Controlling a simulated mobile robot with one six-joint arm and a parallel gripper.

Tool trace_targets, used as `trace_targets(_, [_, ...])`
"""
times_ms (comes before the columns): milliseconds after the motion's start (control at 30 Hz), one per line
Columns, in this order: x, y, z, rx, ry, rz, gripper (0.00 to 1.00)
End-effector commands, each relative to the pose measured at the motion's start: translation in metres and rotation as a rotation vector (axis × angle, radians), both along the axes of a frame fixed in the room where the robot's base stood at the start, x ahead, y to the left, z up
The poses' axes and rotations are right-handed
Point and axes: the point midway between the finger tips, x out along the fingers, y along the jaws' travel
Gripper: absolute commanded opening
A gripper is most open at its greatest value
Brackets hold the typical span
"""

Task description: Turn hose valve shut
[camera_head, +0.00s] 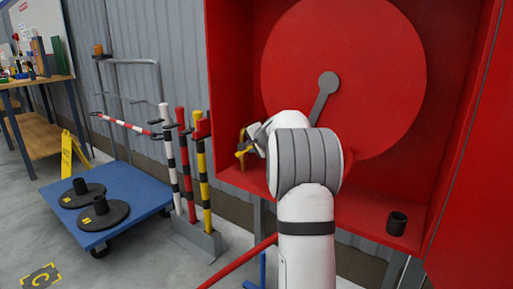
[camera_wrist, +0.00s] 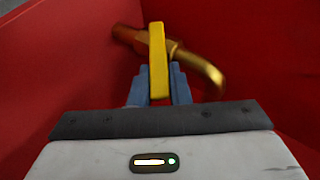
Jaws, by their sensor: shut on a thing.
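The hose valve is a brass pipe fitting with a bent outlet (camera_wrist: 208,73) and a yellow lever (camera_wrist: 157,60), in the lower left of the red hose cabinet (camera_head: 228,70). In the wrist view the lever stands upright in the picture, across the brass pipe. My gripper (camera_wrist: 158,88) is shut on the yellow lever, with a blue-grey finger on each side of it. In the head view my white arm reaches into the cabinet; the yellow lever (camera_head: 243,153) shows beside my wrist, and most of the fitting is hidden.
A red hose reel disc (camera_head: 385,70) with a grey crank (camera_head: 324,95) is close above my arm. A dark cup-like piece (camera_head: 397,223) stands on the cabinet floor at right. Striped posts (camera_head: 186,165) and a blue trolley (camera_head: 150,198) are at left.

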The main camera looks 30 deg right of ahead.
Motion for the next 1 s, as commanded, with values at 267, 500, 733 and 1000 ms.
trace_targets(267, [-0.001,-0.002,-0.001,0.007,0.003,-0.001,0.27])
trace_targets(500, [-0.005,-0.010,0.000,0.004,0.002,-0.012,0.38])
trace_targets(733, [-0.012,-0.012,0.006,0.001,0.000,-0.016,0.38])
trace_targets(1000, [-0.049,-0.010,0.032,0.003,0.001,-0.016,0.38])
